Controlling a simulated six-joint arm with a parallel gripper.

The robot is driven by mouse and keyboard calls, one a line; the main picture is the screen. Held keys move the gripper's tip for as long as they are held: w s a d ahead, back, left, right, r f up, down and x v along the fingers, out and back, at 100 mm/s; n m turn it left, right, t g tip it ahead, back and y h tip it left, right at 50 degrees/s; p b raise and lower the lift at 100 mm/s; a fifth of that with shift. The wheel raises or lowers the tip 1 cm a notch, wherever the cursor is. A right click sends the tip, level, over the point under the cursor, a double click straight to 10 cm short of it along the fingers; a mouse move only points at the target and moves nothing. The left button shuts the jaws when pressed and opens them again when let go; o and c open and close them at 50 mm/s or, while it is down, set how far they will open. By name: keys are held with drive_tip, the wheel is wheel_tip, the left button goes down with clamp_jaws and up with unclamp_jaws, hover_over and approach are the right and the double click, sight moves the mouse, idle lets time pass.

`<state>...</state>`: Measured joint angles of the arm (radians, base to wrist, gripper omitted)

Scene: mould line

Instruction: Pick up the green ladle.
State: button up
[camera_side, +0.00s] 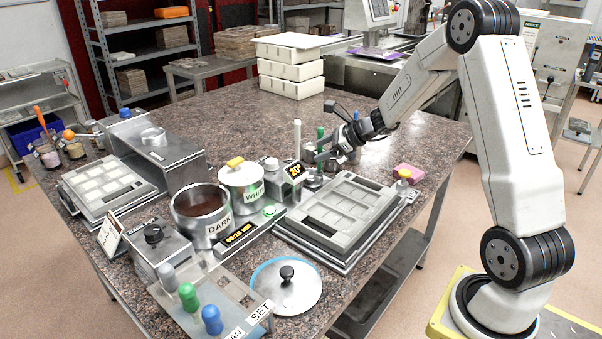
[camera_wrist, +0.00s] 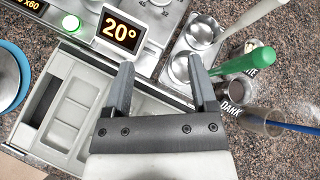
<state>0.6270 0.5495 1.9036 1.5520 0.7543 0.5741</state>
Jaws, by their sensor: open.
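The green ladle shows its upright green handle (camera_side: 320,138) just left of my gripper in the side view. In the wrist view its green handle (camera_wrist: 246,62) slants up to the right, beside the right finger, with its lower end close to a metal cup in a holder. My gripper (camera_side: 318,157) is open and empty; in the wrist view (camera_wrist: 161,66) its two fingers are spread, and the green handle lies outside them, to the right. Whether the right finger touches the ladle, I cannot tell.
A white-handled ladle (camera_wrist: 248,20) stands behind the green one. A container marked DARK (camera_wrist: 232,105) and a blue-tipped tool (camera_wrist: 282,125) are at right. A grey mould tray (camera_wrist: 22,130) lies below, with a 20° display (camera_wrist: 122,31) behind. The stone table's back left (camera_side: 225,115) is clear.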

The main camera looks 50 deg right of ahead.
drive_tip(key=w+d+r+m+t+h, duration=0.25)
drive_tip(key=d+m, duration=0.25)
drive_tip(key=d, duration=0.4)
drive_tip(key=x, duration=0.7)
drive_tip(key=shift+f+t, duration=0.25)
drive_tip(key=shift+t, duration=0.1)
drive_tip(key=shift+a, duration=0.1)
clamp_jaws()
idle(1.5)
